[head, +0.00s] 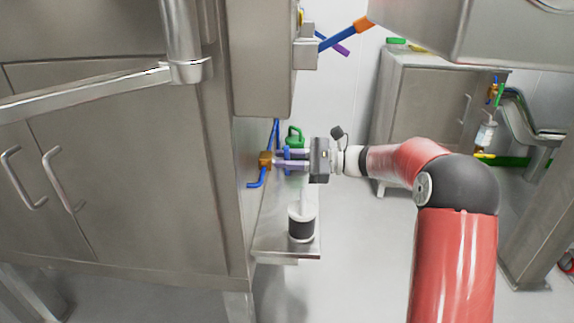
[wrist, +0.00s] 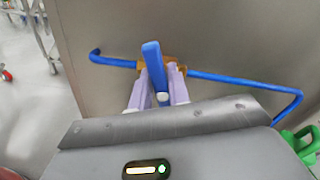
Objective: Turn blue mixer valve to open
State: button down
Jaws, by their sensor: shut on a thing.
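The blue mixer valve has a brass body (head: 265,160) on a blue pipe at the side of the steel cabinet. In the wrist view, its brass body (wrist: 174,68) sits on the pipe, and its blue handle (wrist: 153,62) juts toward the camera, across the pipe's run in the picture. My gripper (head: 278,158) reaches the valve from the right. Its pale purple fingers, also in the wrist view (wrist: 161,74), lie on either side of the handle and are shut on it. The fingers partly hide the body and the handle's base.
A steel shelf (head: 272,243) below the valve carries a black-and-white cylinder (head: 301,228). A green object (head: 294,135) stands just behind my gripper. Another valve with an orange body (head: 363,24) is higher up. Open floor lies to the right of the shelf.

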jog(key=n+b, duration=0.1)
jog(key=n, duration=0.1)
jog(key=n+b, duration=0.1)
jog(key=b, duration=0.1)
jog(key=shift+s+f+n, duration=0.15)
jog(key=shift+f+n, duration=0.2)
jog(key=shift+n, duration=0.05)
jog(key=n+b, duration=0.3)
jog(key=shift+s+f+n+b, duration=0.1)
jog(key=shift+f+n+b, duration=0.05)
jog(key=shift+n+b, duration=0.2)
jog(key=n+b, duration=0.4)
jog(key=shift+f, duration=0.15)
jog(key=shift+s+n+b, duration=0.1)
jog(key=shift+n+b, duration=0.6)
jog(key=shift+n, duration=0.15)
jog(key=c, duration=1.3)
grip_release()
jog(key=shift+c, duration=0.2)
jog(key=shift+d, duration=0.1)
